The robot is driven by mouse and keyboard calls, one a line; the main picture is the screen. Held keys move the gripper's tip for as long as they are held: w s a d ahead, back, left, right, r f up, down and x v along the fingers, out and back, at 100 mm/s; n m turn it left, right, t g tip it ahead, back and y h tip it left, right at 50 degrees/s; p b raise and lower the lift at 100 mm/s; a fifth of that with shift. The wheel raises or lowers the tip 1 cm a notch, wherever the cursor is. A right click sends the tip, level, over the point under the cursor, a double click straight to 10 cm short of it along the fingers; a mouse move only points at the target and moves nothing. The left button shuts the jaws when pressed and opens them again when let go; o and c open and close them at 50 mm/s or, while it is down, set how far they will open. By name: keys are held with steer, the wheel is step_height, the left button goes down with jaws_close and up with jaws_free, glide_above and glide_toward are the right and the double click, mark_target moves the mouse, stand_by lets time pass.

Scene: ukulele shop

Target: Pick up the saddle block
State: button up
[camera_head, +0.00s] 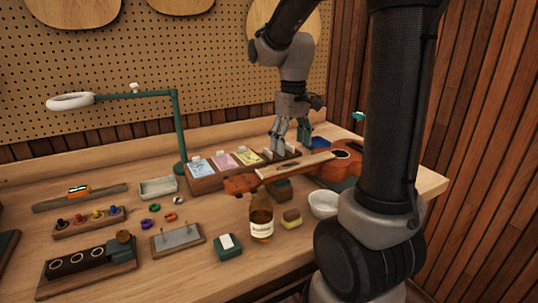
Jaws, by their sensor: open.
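I cannot tell for certain which thing is the saddle block. A small dark green block with a white top (228,245) lies near the front of the bench, left of the bottle. A brown and yellow block (291,218) lies between the bottle and a white bowl. My gripper (289,147) is open, pointing down over the back of the bench. It is above the right end of the packet rack and behind the ukulele's neck, well apart from both blocks. Whether its fingertips touch anything is not clear.
The ukulele (344,160) lies at the right, its neck across a dark support. An amber bottle (261,218) and the white bowl (323,203) stand in front. A wooden rack (204,183) holds packets. A green lamp (179,130) stands at the back.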

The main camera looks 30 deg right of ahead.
mark_target(268, 150)
steer(key=w+d+f+n, duration=0.1)
steer(key=w+f+n, duration=0.1)
steer(key=w, duration=0.4)
steer(key=w+d+f+n, duration=0.1)
steer(key=w+f+n, duration=0.1)
steer(key=w+n, duration=0.2)
steer(key=w+d+f+n, duration=0.1)
steer(key=w+f+n, duration=0.2)
steer(key=w, duration=0.4)
steer(key=shift+w+g, duration=0.35)
steer(key=shift+g, duration=0.05)
steer(key=w+r+n, duration=0.1)
steer(key=n, duration=0.1)
steer(key=w+r+n, duration=0.2)
steer(key=shift+w+d+t, duration=0.15)
steer(key=shift+w+t, duration=0.1)
steer(key=shift+t, duration=0.15)
steer(key=shift+n, duration=0.8)
steer(key=shift+s+f+n, duration=0.1)
steer(key=shift+n, duration=0.6)
steer(key=shift+f, duration=0.35)
steer(key=f, duration=0.7)
steer(key=shift+d, duration=0.25)
steer(key=c, duration=0.9)
